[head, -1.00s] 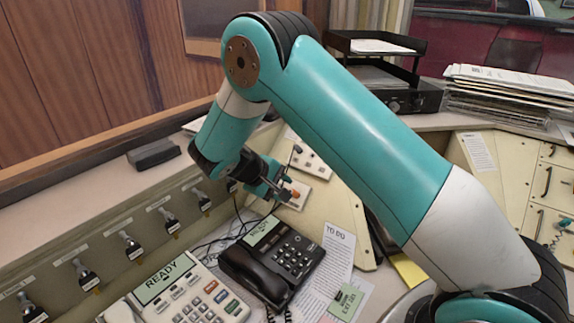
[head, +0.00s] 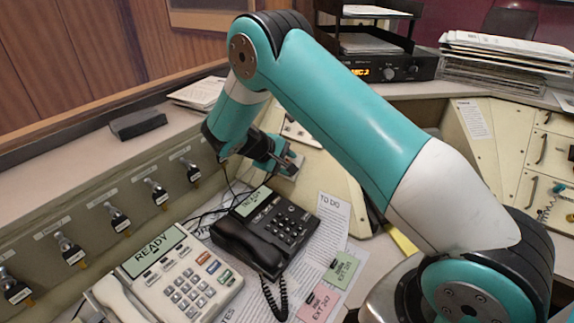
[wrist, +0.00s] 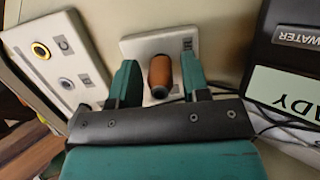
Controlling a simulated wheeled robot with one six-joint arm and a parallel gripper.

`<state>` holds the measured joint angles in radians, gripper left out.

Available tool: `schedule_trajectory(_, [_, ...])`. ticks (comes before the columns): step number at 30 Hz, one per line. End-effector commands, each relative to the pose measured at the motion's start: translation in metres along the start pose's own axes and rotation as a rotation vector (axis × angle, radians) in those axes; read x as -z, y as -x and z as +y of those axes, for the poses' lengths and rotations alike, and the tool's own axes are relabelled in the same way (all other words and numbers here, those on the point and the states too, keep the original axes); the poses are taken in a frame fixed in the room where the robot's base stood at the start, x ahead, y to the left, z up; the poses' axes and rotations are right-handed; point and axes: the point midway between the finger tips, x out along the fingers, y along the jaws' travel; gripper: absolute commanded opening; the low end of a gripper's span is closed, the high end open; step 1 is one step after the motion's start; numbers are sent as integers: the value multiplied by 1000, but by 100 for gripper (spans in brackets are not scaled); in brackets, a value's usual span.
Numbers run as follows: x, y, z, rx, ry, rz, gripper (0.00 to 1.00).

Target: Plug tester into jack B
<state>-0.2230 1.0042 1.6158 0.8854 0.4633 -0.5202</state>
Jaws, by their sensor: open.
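An orange-brown cylinder (wrist: 160,72), which looks like the tester's handle, stands out from a white plate (wrist: 134,46) in the wrist view. My gripper (wrist: 158,80) is open, with one teal finger on each side of the cylinder; whether they touch it I cannot tell. A second white plate (wrist: 38,50) at the left carries a gold-ringed jack (wrist: 41,51) and a grey jack (wrist: 66,84). In the head view my gripper (head: 291,163) hides the cylinder, and my arm covers part of the panel.
A black phone (head: 265,232) and a cream phone (head: 180,280) stand in front of my gripper, with dark cables behind them. A black radio (head: 390,66) and paper stacks (head: 510,50) stand behind.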

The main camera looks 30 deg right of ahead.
Motion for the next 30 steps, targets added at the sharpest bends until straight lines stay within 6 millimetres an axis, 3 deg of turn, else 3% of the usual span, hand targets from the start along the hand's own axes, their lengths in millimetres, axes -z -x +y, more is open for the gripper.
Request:
schedule_trajectory(7, [0, 0, 0, 0, 0, 0, 43])
schedule_trajectory(13, [0, 0, 0, 0, 0, 0, 0])
schedule_trajectory(30, [-2, 10, 1, 0, 0, 0, 0])
